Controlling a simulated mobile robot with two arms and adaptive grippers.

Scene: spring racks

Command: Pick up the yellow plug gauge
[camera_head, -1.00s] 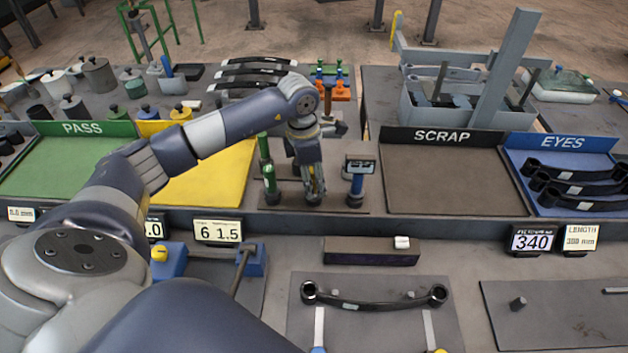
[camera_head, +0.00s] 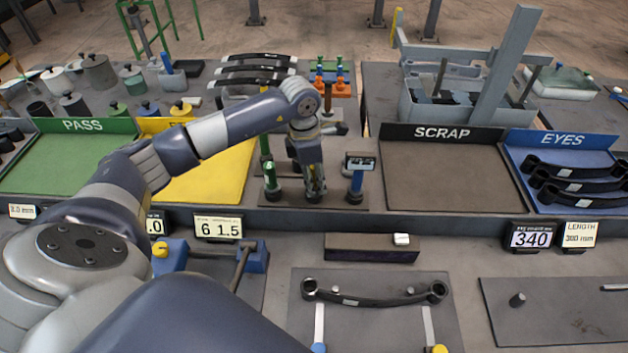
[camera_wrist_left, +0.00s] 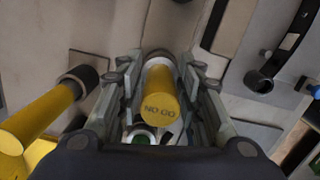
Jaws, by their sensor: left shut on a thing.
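The yellow plug gauge (camera_wrist_left: 162,98), its end marked "NO GO", stands between the fingers of my left gripper (camera_head: 314,190) in the left wrist view. The fingers are shut on it from both sides. In the head view the gripper points down at the gauge stand (camera_head: 340,205), and its fingers largely hide the gauge. I cannot tell whether the gauge is clear of the stand. A second yellow cylinder (camera_wrist_left: 38,118) with a dark end shows at the left of the wrist view. My right gripper is not in view.
Green gauges (camera_head: 271,182) stand left of the gripper, and a blue one (camera_head: 356,185) with a display stands to its right. Yellow, green PASS (camera_head: 70,165) and dark SCRAP (camera_head: 450,180) trays lie around. A leaf spring (camera_head: 375,301) lies in front.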

